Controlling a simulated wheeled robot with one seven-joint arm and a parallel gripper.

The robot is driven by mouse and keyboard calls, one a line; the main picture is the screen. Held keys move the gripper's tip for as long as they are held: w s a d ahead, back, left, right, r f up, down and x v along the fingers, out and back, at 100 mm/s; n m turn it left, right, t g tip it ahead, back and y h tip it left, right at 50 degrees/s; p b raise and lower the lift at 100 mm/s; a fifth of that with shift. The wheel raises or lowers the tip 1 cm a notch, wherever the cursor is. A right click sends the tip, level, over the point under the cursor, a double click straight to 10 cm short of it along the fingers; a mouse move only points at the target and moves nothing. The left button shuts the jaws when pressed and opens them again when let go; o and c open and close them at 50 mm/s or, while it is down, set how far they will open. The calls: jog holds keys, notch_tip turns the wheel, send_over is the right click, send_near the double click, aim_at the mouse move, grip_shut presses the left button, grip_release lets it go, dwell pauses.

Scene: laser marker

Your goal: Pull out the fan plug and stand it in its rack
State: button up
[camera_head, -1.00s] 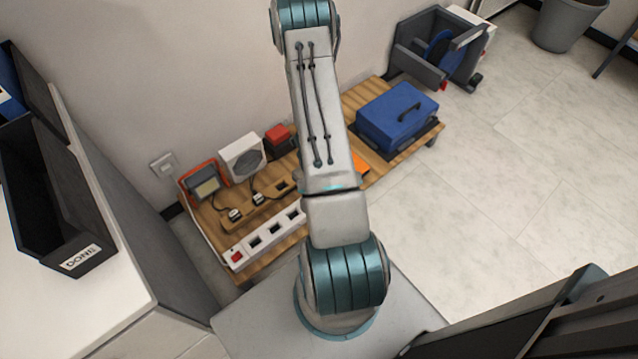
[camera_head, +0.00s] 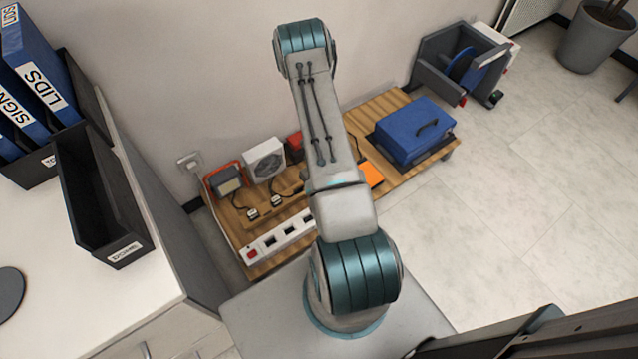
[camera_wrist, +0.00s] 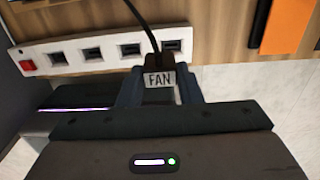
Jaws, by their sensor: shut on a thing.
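In the wrist view, my gripper (camera_wrist: 158,90) is shut on the fan plug (camera_wrist: 158,79), a dark plug with a pale "FAN" label and a black cable rising from it. The plug is in front of the lower edge of the white power strip (camera_wrist: 40,52), near its rightmost socket (camera_wrist: 172,46). The sockets I see there look empty. In the head view, the wooden rack (camera_head: 265,214) holds two white-labelled plugs (camera_head: 252,213) behind the power strip (camera_head: 268,255). The white fan box (camera_head: 264,160) stands behind the rack. My arm hides the gripper there.
The low wooden table (camera_head: 385,107) also bears a blue toolbox (camera_head: 415,131), an orange item (camera_head: 371,174) and an orange-framed device (camera_head: 226,181). A white counter (camera_head: 150,292) with a black bin (camera_head: 98,200) stands left.

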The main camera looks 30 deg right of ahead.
jog(key=shift+w+a+r+p, duration=0.1)
jog(key=shift+w+r+p, duration=0.15)
jog(key=shift+w+p, duration=0.55)
jog(key=w+a+p, duration=0.1)
jog(key=w+a, duration=0.1)
jog(key=w, duration=0.6)
jog(key=shift+w+f, duration=0.2)
jog(key=shift+w, duration=0.2)
jog(key=shift+f, duration=0.1)
notch_tip(320, 180, down, 8)
jog(key=b, duration=0.8)
jog(key=shift+f, duration=0.25)
jog(key=shift+b, duration=0.7)
dwell(1.9)
jog(key=shift+f+b, duration=1.45)
jog(key=shift+f, duration=0.1)
dwell(0.3)
